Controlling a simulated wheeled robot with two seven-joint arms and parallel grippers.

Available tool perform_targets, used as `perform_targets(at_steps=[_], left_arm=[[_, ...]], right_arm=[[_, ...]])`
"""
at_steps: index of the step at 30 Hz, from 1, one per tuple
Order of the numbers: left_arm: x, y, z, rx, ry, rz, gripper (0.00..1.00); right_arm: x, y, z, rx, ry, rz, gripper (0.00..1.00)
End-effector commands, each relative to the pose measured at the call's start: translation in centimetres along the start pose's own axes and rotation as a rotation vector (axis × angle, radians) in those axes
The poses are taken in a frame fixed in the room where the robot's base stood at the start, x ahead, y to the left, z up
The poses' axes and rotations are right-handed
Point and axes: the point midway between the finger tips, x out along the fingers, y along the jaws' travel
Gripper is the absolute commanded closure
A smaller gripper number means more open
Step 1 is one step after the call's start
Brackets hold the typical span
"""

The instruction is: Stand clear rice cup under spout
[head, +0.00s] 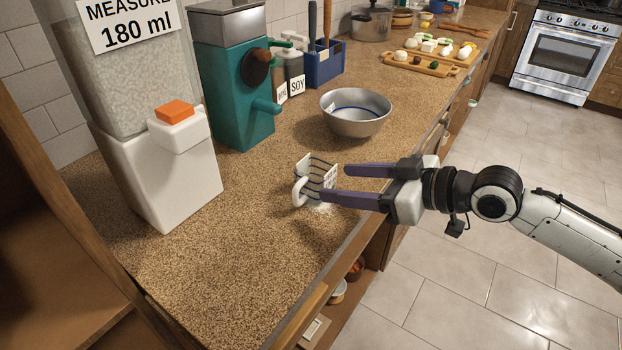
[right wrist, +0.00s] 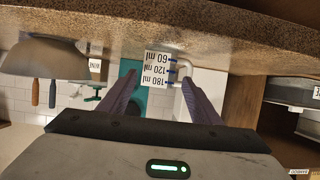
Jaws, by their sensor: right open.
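The clear rice cup (head: 316,172) stands upright on the counter, with blue measuring lines, a white handle on its left and a white label. In the right wrist view, which is upside down, the cup's label (right wrist: 160,70) reads 60, 120 and 180 ml and shows between my fingers. My right gripper (head: 334,183) is open, its fingertips at the cup's right side; I cannot tell whether they touch it. The rice dispenser (head: 160,190) stands at the left, with a white spout block (head: 182,136) under an orange button (head: 174,112). My left gripper is out of view.
A metal bowl (head: 356,122) stands behind the cup. A teal machine (head: 235,110) and bottles stand along the wall. White specks (head: 322,209) lie by the cup. Counter between cup and dispenser is clear; its front edge runs below my right gripper.

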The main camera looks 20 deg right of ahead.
Motion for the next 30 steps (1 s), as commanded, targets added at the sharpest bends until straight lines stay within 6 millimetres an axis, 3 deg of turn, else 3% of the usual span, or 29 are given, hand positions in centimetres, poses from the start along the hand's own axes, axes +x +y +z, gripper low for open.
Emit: perform_targets(at_steps=[10, 18, 27, 30], left_arm=[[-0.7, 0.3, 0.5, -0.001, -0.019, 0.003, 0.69], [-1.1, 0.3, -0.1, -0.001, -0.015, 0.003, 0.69], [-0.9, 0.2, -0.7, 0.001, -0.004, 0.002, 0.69], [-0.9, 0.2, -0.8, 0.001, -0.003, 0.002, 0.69]], right_arm=[[2.7, 0.0, -0.2, 0.002, 0.002, -0.001, 0.42], [6.4, 0.1, -0.2, 0.001, 0.0, 0.001, 0.42], [7.0, 0.1, 0.0, -0.001, -0.003, 0.001, 0.42], [7.0, 0.1, 0.0, -0.001, -0.002, 0.001, 0.56]])
